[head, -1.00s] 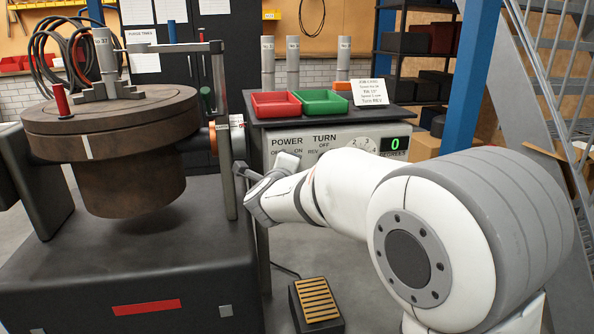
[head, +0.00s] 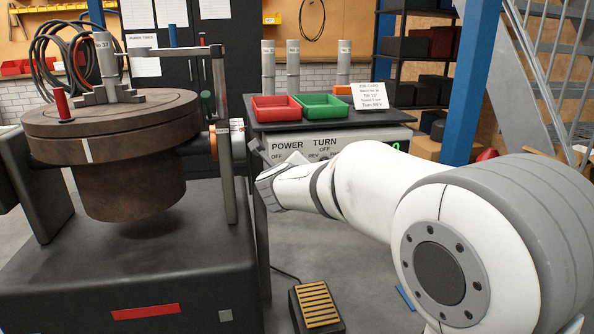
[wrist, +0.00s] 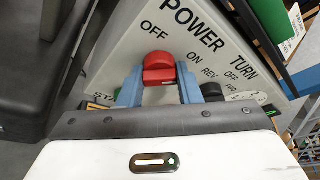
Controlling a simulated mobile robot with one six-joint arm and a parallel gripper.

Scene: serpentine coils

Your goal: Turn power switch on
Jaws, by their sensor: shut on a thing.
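The red power switch knob (wrist: 159,66) sits on the pale control panel (wrist: 120,55), below the POWER label, with OFF to its upper left and ON to its right in the wrist view. My gripper (wrist: 158,88) has its blue fingers on either side of the knob and is shut on it. I cannot tell for sure whether the knob points to OFF or ON. In the head view my wrist (head: 275,186) is against the panel's left part and hides the knob and fingertips.
A red tray (head: 276,113) and a green tray (head: 321,112) stand on top of the panel cabinet. The large round table machine (head: 110,125) is close on the left. A foot pedal (head: 317,307) lies on the floor below.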

